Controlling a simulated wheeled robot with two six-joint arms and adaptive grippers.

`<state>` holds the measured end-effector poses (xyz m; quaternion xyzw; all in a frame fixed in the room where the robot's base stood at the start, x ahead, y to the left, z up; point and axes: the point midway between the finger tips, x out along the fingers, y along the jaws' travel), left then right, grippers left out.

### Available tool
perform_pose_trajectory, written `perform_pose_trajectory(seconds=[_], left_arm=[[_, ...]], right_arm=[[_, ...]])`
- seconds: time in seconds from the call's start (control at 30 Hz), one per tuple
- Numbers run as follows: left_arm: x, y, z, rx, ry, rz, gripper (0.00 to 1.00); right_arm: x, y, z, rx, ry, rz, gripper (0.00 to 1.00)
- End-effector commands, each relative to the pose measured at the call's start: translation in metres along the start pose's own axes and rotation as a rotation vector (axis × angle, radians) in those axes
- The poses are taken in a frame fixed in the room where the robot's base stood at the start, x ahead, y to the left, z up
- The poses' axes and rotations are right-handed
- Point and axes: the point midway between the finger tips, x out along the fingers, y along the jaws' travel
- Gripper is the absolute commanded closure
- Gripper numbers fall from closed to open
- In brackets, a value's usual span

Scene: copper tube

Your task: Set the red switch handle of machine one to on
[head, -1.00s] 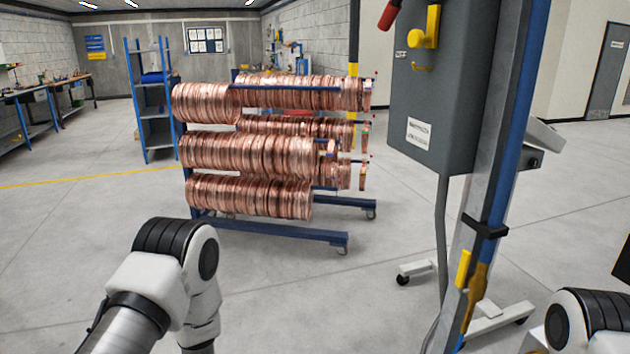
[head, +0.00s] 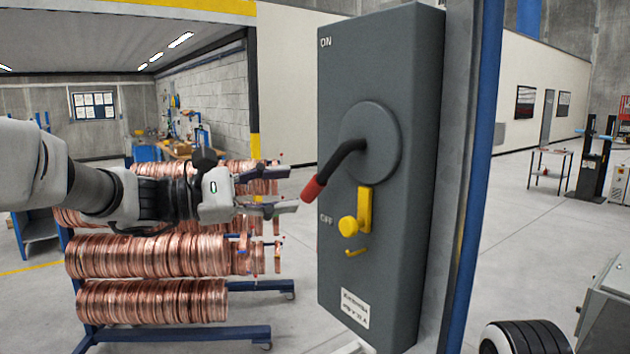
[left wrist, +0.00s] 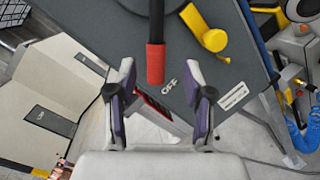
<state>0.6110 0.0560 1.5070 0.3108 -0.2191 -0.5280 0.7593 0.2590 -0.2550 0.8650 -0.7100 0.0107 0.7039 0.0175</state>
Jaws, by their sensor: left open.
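The grey switch box of the machine (head: 345,90) stands at centre right in the head view, marked ON at the top and OFF lower down. Its black switch handle with a red grip (head: 313,188) slants down and left from the round hub, its tip near the OFF mark. My left gripper (head: 288,190) is open and empty just left of the red grip, with a small gap. In the left wrist view the red grip (left wrist: 155,64) appears between the spread fingers of the left gripper (left wrist: 160,82); its depth is hard to judge.
A yellow latch (head: 364,210) projects from the box below the hub. A blue-grey post (head: 468,180) stands along the box's right side. A rack of copper coils (head: 150,256) is behind my left arm. Open floor lies farther right.

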Motion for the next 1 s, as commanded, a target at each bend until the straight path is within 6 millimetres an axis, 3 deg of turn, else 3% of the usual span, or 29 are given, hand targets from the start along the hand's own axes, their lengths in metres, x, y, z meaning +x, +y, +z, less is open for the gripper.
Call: perform_pose_trajectory(seconds=[0.1, 0.3, 0.6, 0.73, 0.77, 1.0], left_arm=[[0.025, 0.002, 0.002, -0.002, 0.003, -0.004, 0.48], [0.057, 0.001, 0.0, -0.003, 0.003, -0.004, 0.48], [0.063, -0.002, -0.003, -0.002, 0.002, -0.001, 0.48], [0.062, -0.002, -0.003, -0.003, 0.003, -0.001, 0.94], [0.062, -0.002, -0.003, -0.003, 0.003, -0.001, 1.0], [0.062, -0.003, -0.004, -0.002, 0.005, -0.003, 1.0]], right_arm=[[-0.018, 0.0, -0.001, 0.0, 0.002, 0.0, 0.57], [-0.034, 0.0, -0.001, -0.001, 0.003, 0.0, 0.57], [-0.033, 0.0, -0.001, -0.001, 0.002, 0.0, 0.57], [-0.033, 0.0, -0.001, -0.001, 0.002, 0.0, 0.57], [-0.033, 0.0, -0.001, -0.001, 0.002, 0.0, 0.57], [-0.032, 0.0, -0.001, -0.001, 0.002, 0.0, 0.57]])
